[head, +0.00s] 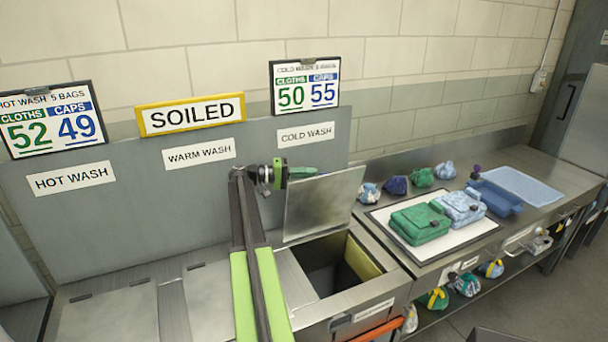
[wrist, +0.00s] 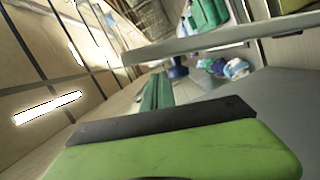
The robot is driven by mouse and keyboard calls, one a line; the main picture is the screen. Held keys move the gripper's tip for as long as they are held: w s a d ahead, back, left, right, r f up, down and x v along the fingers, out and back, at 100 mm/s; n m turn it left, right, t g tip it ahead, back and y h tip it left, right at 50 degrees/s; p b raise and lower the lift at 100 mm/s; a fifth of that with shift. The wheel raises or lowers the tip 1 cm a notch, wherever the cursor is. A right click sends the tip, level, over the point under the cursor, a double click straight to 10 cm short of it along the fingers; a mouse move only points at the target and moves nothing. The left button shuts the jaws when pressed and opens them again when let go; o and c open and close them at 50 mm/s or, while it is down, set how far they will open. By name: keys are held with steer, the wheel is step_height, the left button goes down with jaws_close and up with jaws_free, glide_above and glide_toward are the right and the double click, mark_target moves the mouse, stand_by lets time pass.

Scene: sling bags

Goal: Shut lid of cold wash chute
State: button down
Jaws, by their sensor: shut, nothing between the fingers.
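The cold wash chute's grey metal lid (head: 322,205) stands open and tilted up at the back of its opening. The open chute (head: 388,278) shows a dark inside with a yellowish panel. My gripper (head: 316,171) is shut and empty, its green fingers pointing right at the lid's upper left edge, on the wall side. Whether it touches the lid I cannot tell. In the wrist view my shut green fingers (wrist: 157,92) point away, and a grey metal edge that looks like the lid (wrist: 195,42) crosses above them.
The COLD WASH label (head: 306,133) is on the grey back panel (head: 210,185) behind my gripper. The closed warm wash (head: 215,300) and hot wash (head: 108,318) lids lie left. A steel table (head: 425,262) with folded green and blue bags (head: 420,224) stands right.

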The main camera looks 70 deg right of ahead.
glide_above(323, 192)
steer(key=d, duration=0.1)
steer(key=shift+w+f, duration=0.15)
steer(key=shift+w, duration=0.1)
